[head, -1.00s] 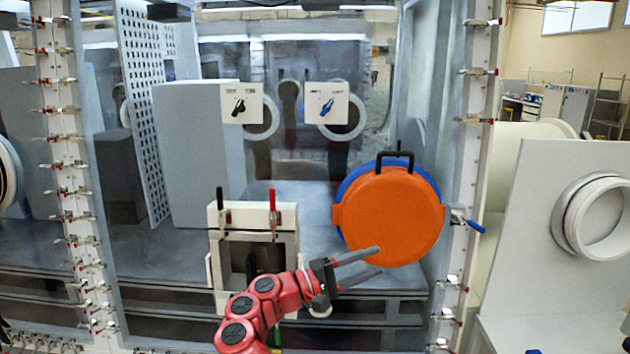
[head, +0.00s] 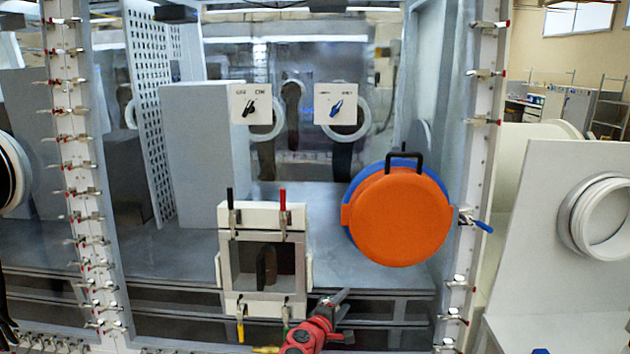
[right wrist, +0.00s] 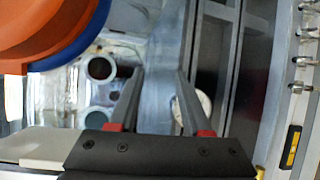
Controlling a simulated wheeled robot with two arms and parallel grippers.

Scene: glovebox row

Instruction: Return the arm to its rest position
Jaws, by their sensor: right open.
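My right arm is red and comes in from the bottom of the head view. My right gripper (head: 337,302) is low, in front of the glovebox's lower rails, to the right of the small white-framed box. It is open and empty. In the right wrist view its two grey fingers (right wrist: 158,100) stand apart with nothing between them. My left gripper does not show; only a dark shape that I cannot make out is at the lower left edge of the head view.
An orange round door (head: 400,218) with a black handle and blue rim stands above right of my right gripper. It also shows in the right wrist view (right wrist: 45,30). The white-framed box (head: 262,215) has clamps. A blue-handled latch (head: 480,225) juts out at right.

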